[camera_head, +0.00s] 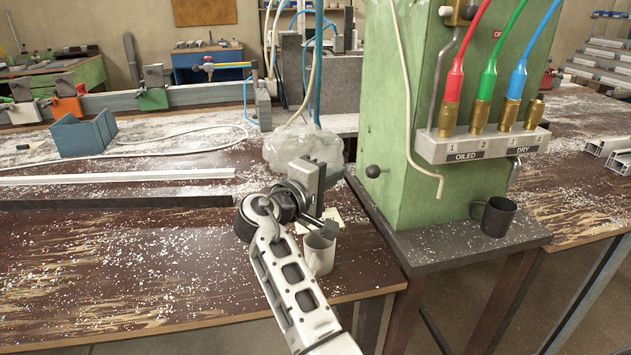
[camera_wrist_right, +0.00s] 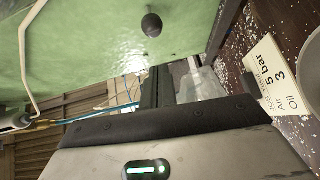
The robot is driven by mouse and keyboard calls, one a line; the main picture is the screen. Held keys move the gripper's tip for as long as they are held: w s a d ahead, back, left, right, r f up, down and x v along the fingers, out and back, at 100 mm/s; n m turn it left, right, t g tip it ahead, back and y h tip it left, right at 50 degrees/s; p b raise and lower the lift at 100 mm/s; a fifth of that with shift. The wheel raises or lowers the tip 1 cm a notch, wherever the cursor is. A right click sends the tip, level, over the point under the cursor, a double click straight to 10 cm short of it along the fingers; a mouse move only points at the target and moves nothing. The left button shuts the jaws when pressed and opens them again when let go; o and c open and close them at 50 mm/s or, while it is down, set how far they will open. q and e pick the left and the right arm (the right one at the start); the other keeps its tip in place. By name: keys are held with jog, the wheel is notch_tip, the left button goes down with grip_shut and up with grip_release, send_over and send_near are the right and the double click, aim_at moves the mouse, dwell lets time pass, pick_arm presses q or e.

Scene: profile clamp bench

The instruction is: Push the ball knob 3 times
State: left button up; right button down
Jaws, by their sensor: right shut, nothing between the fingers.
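The ball knob (camera_head: 373,171) is a small dark ball on the left part of the green cabinet's (camera_head: 385,120) front, near its lower end. In the right wrist view the ball knob (camera_wrist_right: 152,25) shows near the top, against the green face. My right gripper (camera_head: 336,178) is shut and empty, to the left of the knob and apart from it. In the right wrist view its dark fingers (camera_wrist_right: 158,87) point toward the green face, below the knob in the picture. My left gripper is in neither view.
A white mug (camera_head: 318,252) stands close under my right wrist. A dark mug (camera_head: 493,215) stands on the cabinet's base plate. A printed card (camera_wrist_right: 275,75) lies on the bench. Red, green and blue hoses meet a valve block (camera_head: 480,143). A clear plastic bag (camera_head: 290,145) lies behind my gripper.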

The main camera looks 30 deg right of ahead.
aim_at(378, 171)
jog(key=shift+s+d+f+p, duration=0.1)
jog(key=shift+s+d+p, duration=0.25)
jog(key=shift+d, duration=0.6)
jog(key=shift+s+d+p, duration=0.2)
jog(key=shift+s+d, duration=0.15)
jog(key=shift+d, duration=0.6)
